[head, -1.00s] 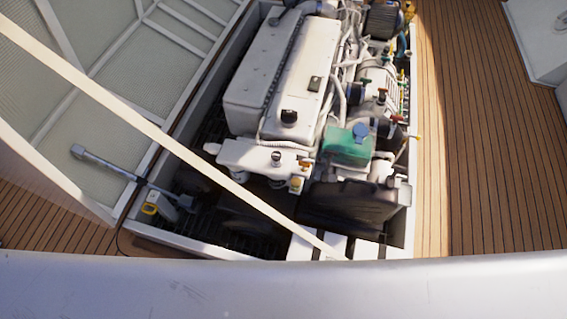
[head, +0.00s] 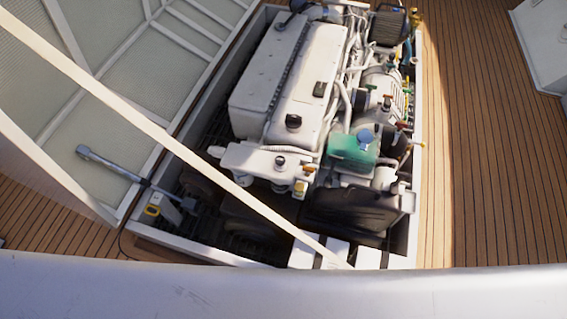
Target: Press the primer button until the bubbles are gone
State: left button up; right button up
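The white engine (head: 285,75) sits in the open engine hatch. A small dark round knob (head: 280,160) sits on a white bracket at its near end, with yellow-orange fittings (head: 300,187) beside it. I cannot tell whether this knob is the primer button. A black cap (head: 293,121) is on the engine's top cover. A teal-green box with a blue cap (head: 352,150) is at the near right of the engine. No bubbles can be made out at this size. Neither of my grippers is in view.
A pale beam (head: 170,140) crosses diagonally in front of the hatch. A large panelled lid (head: 110,85) stands at the left, with a grey rod (head: 125,168) near it. The white hatch frame (head: 205,247) borders the engine bay. Wooden deck (head: 480,180) is clear to the right.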

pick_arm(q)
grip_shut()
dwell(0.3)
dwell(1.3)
